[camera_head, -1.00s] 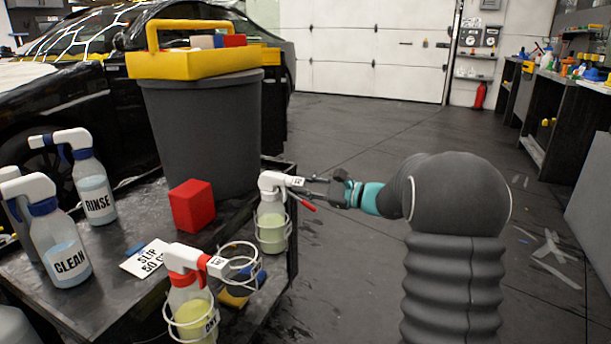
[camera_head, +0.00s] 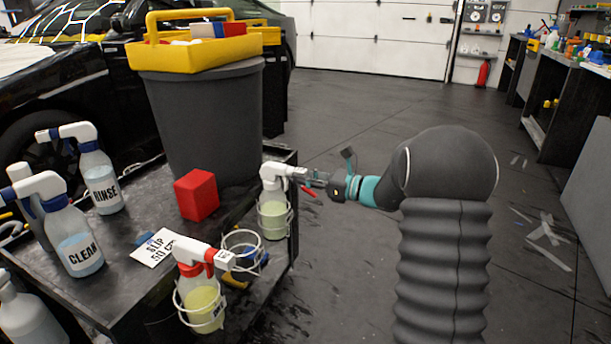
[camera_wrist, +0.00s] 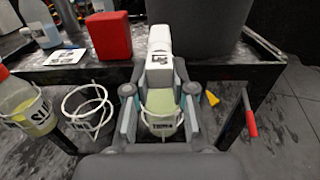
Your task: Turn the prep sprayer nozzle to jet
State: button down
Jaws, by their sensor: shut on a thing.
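The sprayer with a white head (camera_head: 275,172) and pale green liquid stands upright in a wire ring at the cart's right edge. In the wrist view its white head (camera_wrist: 159,45) points toward me, with a small mark on the nozzle that I cannot read. The bottle (camera_wrist: 161,112) shows below, its label too blurred to read for certain. My gripper (camera_head: 314,178) reaches in from the right and is shut on the nozzle end.
A red-headed sprayer (camera_head: 199,290) and an empty wire ring (camera_head: 229,238) are nearer along the cart edge. RINSE (camera_head: 104,187) and CLEAN (camera_head: 80,250) bottles, a red block (camera_head: 196,194) and a grey bin (camera_head: 210,120) are on the cart. Floor (camera_head: 360,110) beyond is clear.

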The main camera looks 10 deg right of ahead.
dwell(0.5)
jog(key=c, duration=1)
grip_release()
jog(key=shift+o, duration=0.2)
jog(key=v, duration=1.2)
